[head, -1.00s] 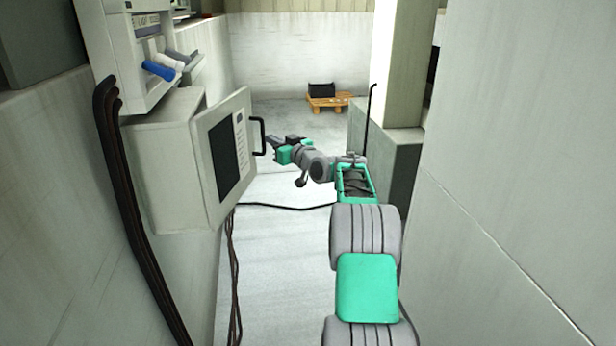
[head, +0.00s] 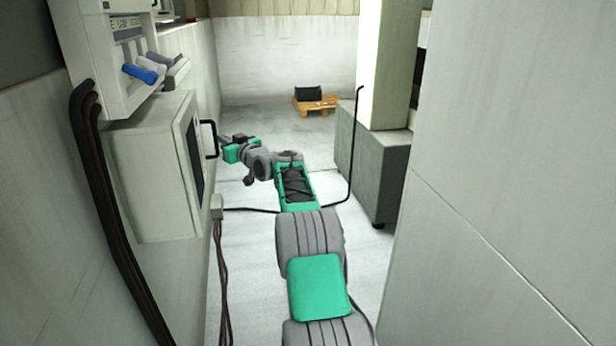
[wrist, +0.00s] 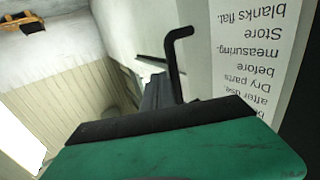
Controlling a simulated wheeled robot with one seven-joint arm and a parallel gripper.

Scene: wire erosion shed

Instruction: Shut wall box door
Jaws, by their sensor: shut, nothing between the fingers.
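The pale grey wall box (head: 150,185) is mounted on the left wall. Its door (head: 186,165), with a dark panel and a black bar handle (head: 209,139), is seen nearly edge-on and lies close to the box front. I cannot tell whether a gap remains. My gripper (head: 224,141) is shut and empty, just right of the handle, by the door's outer face. In the wrist view the fingers (wrist: 158,92) point toward the door beside the handle (wrist: 175,60). A printed notice (wrist: 250,50) shows on the door there. Contact with the door or handle is unclear.
A panel with blue, white and grey levers (head: 140,72) hangs above the box, with dark cables (head: 100,190) down the wall. A grey plinth with a pillar (head: 375,165) and a large pale wall (head: 510,180) stand right. A wooden pallet (head: 316,106) lies far back. Floor between is mostly clear.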

